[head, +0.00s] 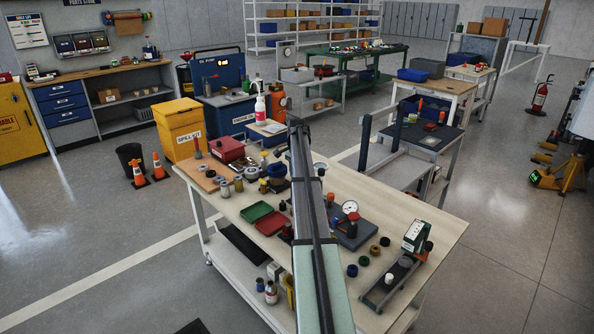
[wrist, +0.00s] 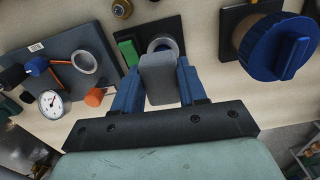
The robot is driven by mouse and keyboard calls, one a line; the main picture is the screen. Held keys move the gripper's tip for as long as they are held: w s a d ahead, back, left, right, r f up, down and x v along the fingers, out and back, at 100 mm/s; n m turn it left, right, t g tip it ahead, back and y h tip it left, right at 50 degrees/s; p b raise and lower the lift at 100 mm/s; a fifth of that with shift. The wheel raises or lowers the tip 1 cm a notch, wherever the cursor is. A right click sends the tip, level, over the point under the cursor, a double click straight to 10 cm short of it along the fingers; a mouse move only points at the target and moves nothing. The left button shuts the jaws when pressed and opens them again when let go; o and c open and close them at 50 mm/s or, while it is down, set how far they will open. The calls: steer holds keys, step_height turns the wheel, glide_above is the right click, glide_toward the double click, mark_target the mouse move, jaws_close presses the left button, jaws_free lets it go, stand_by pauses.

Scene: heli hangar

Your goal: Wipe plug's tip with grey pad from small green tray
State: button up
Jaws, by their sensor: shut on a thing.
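In the wrist view my gripper (wrist: 157,82), with blue fingers, is shut on a grey pad (wrist: 160,80), a rounded flat block standing out between the fingertips. Just beyond the pad is a dark fixture (wrist: 142,31) with a pale ring (wrist: 163,43) and a green block (wrist: 128,51). The pad overlaps the ring's lower part, so I cannot tell whether they touch. I cannot make out the plug's tip for certain. In the head view the small green tray (head: 256,211) lies on the bench and looks empty. My arm hides the gripper there.
A big blue knob (wrist: 277,47) on a dark plate stands right of the pad. A grey plate with a gauge (wrist: 51,103) and orange-capped part is at left. In the head view a red tray (head: 272,223), jars and small rings crowd the wooden bench (head: 432,222).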

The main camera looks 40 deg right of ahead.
steer(key=shift+f, duration=1.6)
steer(key=shift+w+d+f, duration=0.1)
steer(key=shift+d+f, duration=0.35)
steer(key=shift+f, duration=0.2)
steer(key=shift+d, duration=0.7)
steer(key=shift+s+a+f, duration=0.1)
steer(key=shift+s+a, duration=0.1)
steer(key=shift+a, duration=1)
steer(key=shift+w+d, duration=0.25)
steer(key=shift+d, duration=1)
steer(key=a, duration=0.2)
steer(key=shift+s+a, duration=0.25)
steer(key=shift+a, duration=0.05)
steer(key=d, duration=0.2)
steer(key=shift+w+d, duration=0.25)
steer(key=shift+d, duration=0.1)
steer(key=a, duration=0.2)
steer(key=shift+s+a, duration=0.2)
steer(key=shift+a, duration=0.15)
steer(key=shift+w+d, duration=0.15)
steer(key=shift+d, duration=1.05)
steer(key=shift+a, duration=1.15)
steer(key=shift+r, duration=4.1)
